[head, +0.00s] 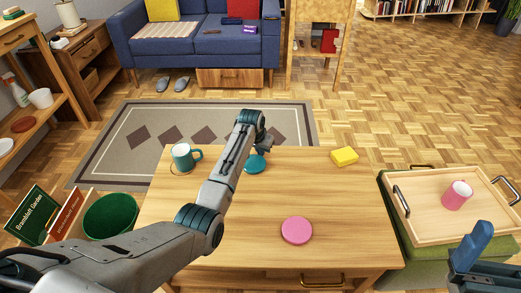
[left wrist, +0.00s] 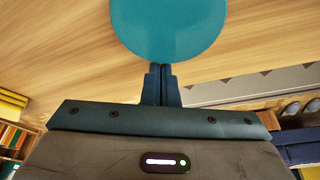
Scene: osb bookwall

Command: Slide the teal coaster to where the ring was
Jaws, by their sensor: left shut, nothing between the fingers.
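The teal coaster (head: 254,165) lies flat near the far edge of the wooden table, partly covered by my left arm. In the left wrist view it is a large teal disc (left wrist: 168,25). My left gripper (head: 264,147) is above the far part of the table beside the coaster. Its fingers (left wrist: 160,68) are shut with nothing between them, and the tips appear at the coaster's rim; I cannot tell whether they touch. A thin ring (head: 181,170) shows around the base of the teal mug (head: 183,157), left of the coaster. My right gripper (head: 476,246) is at the lower right, over the green ottoman.
A green bin (head: 110,217) is at the left. The table's right half is mostly clear.

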